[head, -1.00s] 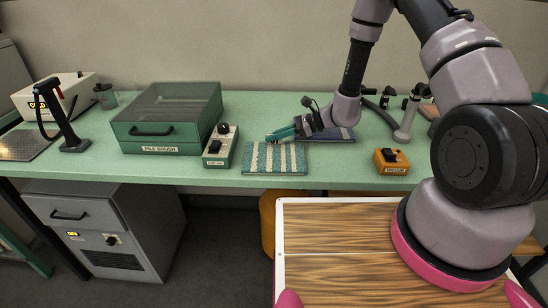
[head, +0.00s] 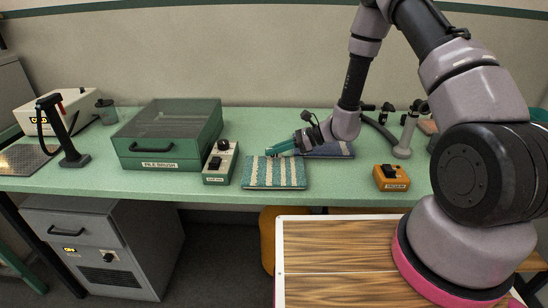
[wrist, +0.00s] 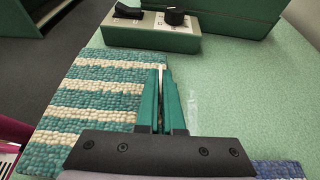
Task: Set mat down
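The teal and cream striped mat (head: 276,174) lies on the green bench near its front edge and looks flat. In the wrist view the mat (wrist: 92,98) spreads to the left of my fingers. My gripper (head: 270,151) is at the mat's back edge. In the wrist view the green fingers of my gripper (wrist: 161,75) are close together, with a thin cream strip of the mat's edge between them. The fingers hide part of that edge. I cannot tell whether the whole underside touches the bench.
A switch box (head: 220,162) stands just left of the mat, beside the green pile brush case (head: 172,136). A blue mat (head: 330,150) lies behind to the right, partly under my wrist. An orange vacuum switch (head: 391,178) is farther right, with clear bench between.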

